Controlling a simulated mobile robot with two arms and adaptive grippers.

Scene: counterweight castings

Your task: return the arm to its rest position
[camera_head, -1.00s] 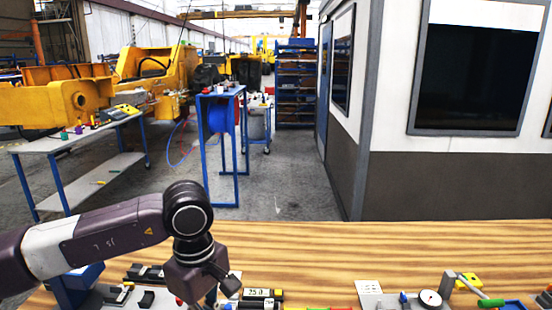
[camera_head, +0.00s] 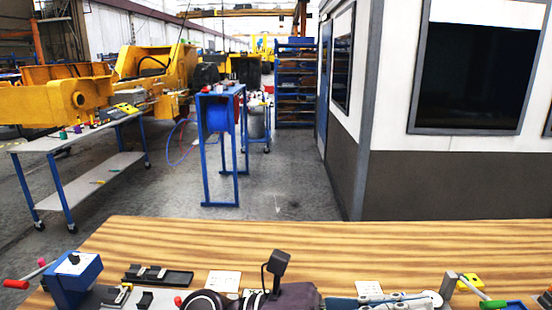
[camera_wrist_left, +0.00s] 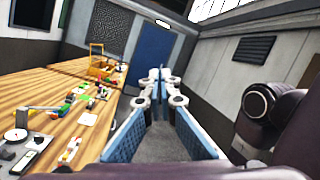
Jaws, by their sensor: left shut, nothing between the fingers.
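My left arm lies low along the front of the wooden bench in the head view, its wrist at the bottom middle. My left gripper (camera_head: 412,299) points to the right there, partly cut off by the bottom edge. In the left wrist view the blue-padded fingers of the left gripper (camera_wrist_left: 157,80) come together at their tips, with nothing between them. My right gripper is in neither view.
The wooden bench (camera_head: 330,242) has a clear back strip. A blue box device (camera_head: 72,278), a black tray (camera_head: 160,276) and a yellow item (camera_head: 470,283) stand on it. A blue-framed stand (camera_head: 221,145) is beyond. The wrist view shows a dial gauge (camera_wrist_left: 16,135).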

